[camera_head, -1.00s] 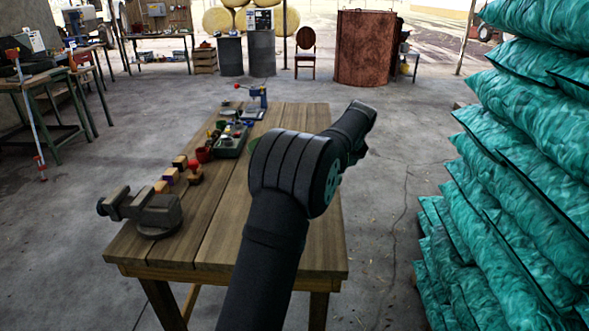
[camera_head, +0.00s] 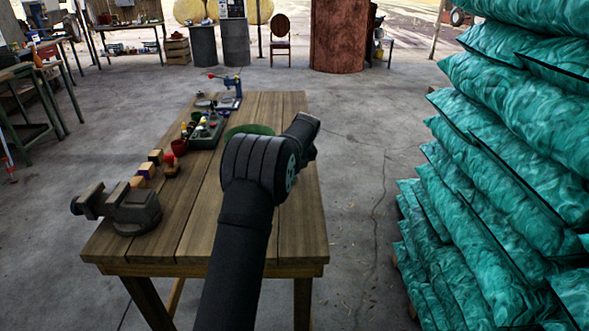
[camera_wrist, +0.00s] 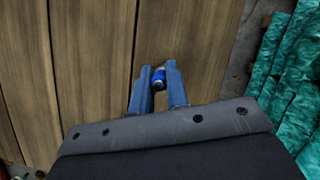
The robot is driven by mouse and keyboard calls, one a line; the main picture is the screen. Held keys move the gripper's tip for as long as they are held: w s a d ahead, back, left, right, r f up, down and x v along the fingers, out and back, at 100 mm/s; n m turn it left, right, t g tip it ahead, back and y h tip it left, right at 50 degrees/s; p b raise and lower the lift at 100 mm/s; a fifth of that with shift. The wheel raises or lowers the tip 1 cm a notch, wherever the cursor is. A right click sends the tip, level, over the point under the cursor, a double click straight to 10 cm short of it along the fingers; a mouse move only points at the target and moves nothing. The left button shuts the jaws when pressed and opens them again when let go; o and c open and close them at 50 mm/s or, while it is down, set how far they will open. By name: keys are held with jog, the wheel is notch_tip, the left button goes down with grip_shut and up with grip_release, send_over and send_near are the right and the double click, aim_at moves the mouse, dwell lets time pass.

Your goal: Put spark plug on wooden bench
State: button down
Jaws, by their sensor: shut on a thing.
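The wooden bench (camera_head: 205,215) stands in front of me, and its planks fill much of the wrist view (camera_wrist: 95,60). In the wrist view my gripper (camera_wrist: 159,82) has its two blue fingers shut on a small blue and white piece, the spark plug (camera_wrist: 159,79). Most of the plug is hidden between the fingers. The gripper is over the bench planks near the right edge. I cannot tell whether the plug touches the wood. In the head view my dark arm hides the gripper and the plug.
A vise (camera_head: 125,208) sits at the bench's near left. Small wooden blocks, a red-topped stamp (camera_head: 170,165), a green tray (camera_head: 207,132), a green round dish (camera_head: 249,131) and a blue press (camera_head: 231,92) line the left and back. Teal sacks (camera_head: 500,170) are stacked right of the bench.

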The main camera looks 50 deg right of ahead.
jog(key=c, duration=1.4)
grip_release()
jog(key=shift+f, duration=0.15)
jog(key=v, duration=1.2)
jog(key=shift+r, duration=0.2)
jog(key=shift+f, duration=0.1)
